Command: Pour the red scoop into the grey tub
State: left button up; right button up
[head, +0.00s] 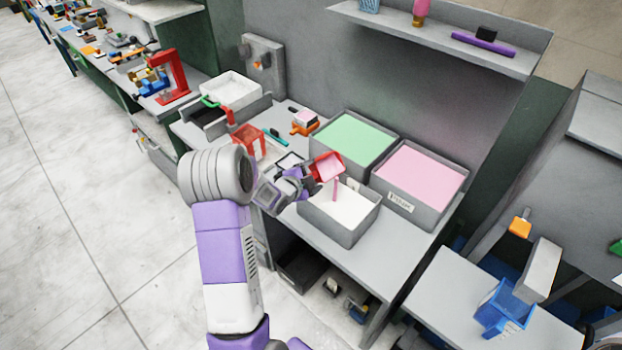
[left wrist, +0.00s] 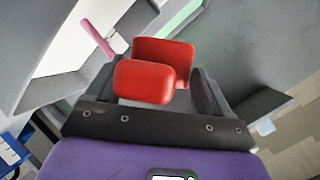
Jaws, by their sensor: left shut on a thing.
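The red scoop (head: 328,166) is held by my left gripper (head: 306,183) above the grey tub (head: 343,236). The scoop is tilted, with pink material in its bowl. A pink stream (head: 335,189) comes down from the scoop's lip over the white inside of the tub. In the left wrist view, the red scoop (left wrist: 146,82) sits between the two dark fingers of my left gripper (left wrist: 155,90), and the pink stream (left wrist: 97,37) shows at upper left. The grey tub also shows there (left wrist: 52,95), partly cut off. My right gripper is not in view.
Behind the grey tub stand a bin of green material (head: 358,170) and a labelled bin of pink material (head: 408,206). A shelf (head: 440,38) overhangs the back. The bench's front right is clear.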

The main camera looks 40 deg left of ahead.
aim_at(321, 181)
pick_arm(q)
jog(key=shift+d+f+m+y+b, duration=0.25)
jog(key=shift+m+y+b, duration=0.15)
jog(key=shift+m+b, duration=0.3)
jog(key=m+b, duration=0.1)
jog(key=b, duration=0.1)
jog(key=t+y+b, duration=0.1)
jog(key=b, duration=0.1)
jog(key=shift+s+d+f+m, duration=0.1)
jog(key=shift+d+f+m, duration=0.15)
jog(key=shift+d+m, duration=0.15)
jog(key=m+b, duration=0.1)
jog(key=b, duration=0.2)
jog(key=d+f+m+t+y+b, duration=0.1)
jog(key=b, duration=0.2)
jog(key=shift+s+t, duration=0.1)
jog(key=shift+t, duration=0.2)
jog(key=m+b, duration=0.1)
jog(key=b, duration=0.1)
jog(key=m+t+b, duration=0.1)
jog(key=b, duration=0.1)
jog(key=shift+s+d+f+y, duration=0.1)
jog(key=shift+d+y, duration=0.25)
jog(key=shift+y, duration=0.05)
jog(key=shift+s+d+m+t+b, duration=0.15)
jog(key=shift+m+t+b, duration=0.35)
jog(key=shift+b, duration=0.65)
jog(key=shift+d+m+t+b, duration=0.25)
jog(key=shift+m+b, duration=0.45)
jog(key=shift+b, duration=0.4)
